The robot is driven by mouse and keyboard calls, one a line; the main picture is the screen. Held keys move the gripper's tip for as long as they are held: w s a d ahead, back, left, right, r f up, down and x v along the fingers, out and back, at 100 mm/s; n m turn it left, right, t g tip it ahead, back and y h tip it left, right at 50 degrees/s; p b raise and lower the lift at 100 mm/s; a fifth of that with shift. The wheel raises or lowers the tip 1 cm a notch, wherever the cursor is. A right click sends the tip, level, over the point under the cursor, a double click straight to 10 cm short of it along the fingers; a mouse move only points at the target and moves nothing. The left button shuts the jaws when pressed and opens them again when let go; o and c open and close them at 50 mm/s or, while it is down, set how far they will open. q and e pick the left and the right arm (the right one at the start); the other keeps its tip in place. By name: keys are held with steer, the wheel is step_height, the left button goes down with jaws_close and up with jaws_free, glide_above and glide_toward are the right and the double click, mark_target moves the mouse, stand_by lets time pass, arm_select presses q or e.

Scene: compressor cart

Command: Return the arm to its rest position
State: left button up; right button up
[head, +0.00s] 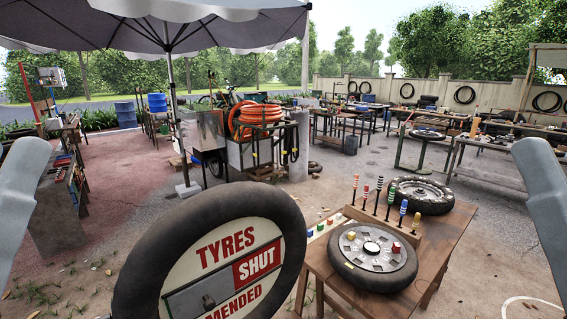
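My two arms show only as grey links at the left and right edges of the head view. Neither gripper is in the picture, so what their fingers do is hidden. The compressor cart (262,150) with a coiled orange hose (257,118) stands in the middle distance, apart from both visible arm links.
A tyre-framed sign (215,246) reading "TYRES SHUT MENDED" fills the near centre. Right of it, a wooden table (452,238) holds a wheel (372,256), another tyre (420,195) and a rack of coloured-handled tools (388,222). A parasol pole (178,120) stands behind. Paving at centre-left is open.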

step_height(320, 180, up, 33)
steer(key=p, duration=3)
step_height(320, 180, down, 61)
steer(key=b, duration=6)
steer(key=shift+r+b, duration=0.15)
steer(key=shift+b, duration=0.2)
